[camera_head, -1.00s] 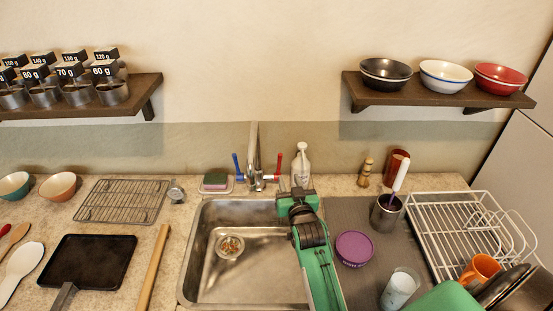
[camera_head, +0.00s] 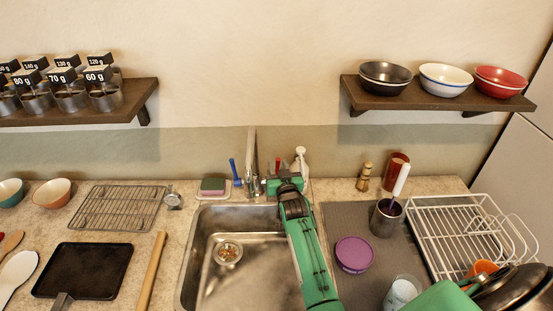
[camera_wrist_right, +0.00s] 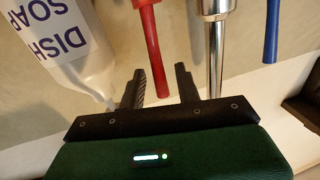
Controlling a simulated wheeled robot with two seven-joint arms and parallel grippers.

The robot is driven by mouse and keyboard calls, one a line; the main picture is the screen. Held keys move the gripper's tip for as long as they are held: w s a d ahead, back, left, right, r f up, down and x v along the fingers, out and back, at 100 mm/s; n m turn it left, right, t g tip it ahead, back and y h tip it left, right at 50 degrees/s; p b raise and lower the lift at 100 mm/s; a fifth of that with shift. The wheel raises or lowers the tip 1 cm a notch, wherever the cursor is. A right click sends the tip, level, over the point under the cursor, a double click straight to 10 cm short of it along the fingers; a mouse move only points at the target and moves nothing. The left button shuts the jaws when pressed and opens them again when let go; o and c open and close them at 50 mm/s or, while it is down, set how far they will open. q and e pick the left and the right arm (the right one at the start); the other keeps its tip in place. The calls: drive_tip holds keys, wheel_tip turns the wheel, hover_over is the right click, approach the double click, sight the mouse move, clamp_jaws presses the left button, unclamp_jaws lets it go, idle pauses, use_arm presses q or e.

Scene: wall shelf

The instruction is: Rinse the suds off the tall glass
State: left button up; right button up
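The tall glass (camera_head: 401,291), whitish with suds, stands on the grey mat right of the sink, cut by the lower picture edge. The tap (camera_head: 253,160) rises behind the sink (camera_head: 225,275), with a blue handle (camera_head: 234,172) on its left and a red handle on its right. My right gripper (camera_head: 284,180) is in front of the red handle and mostly covers it in the head view. In the right wrist view the fingers are apart, with the red handle (camera_wrist_right: 147,45) showing between and beyond them; contact cannot be told. My left gripper is out of view.
The dish soap bottle (camera_wrist_right: 62,40) stands close beside the right gripper. A sponge (camera_head: 213,185) lies left of the tap. A purple-lidded tub (camera_head: 354,254), a metal cup (camera_head: 386,220) and a dish rack (camera_head: 455,215) are on the right.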

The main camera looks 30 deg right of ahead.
sight(278, 166)
drive_tip(key=shift+x, duration=1.65)
clamp_jaws()
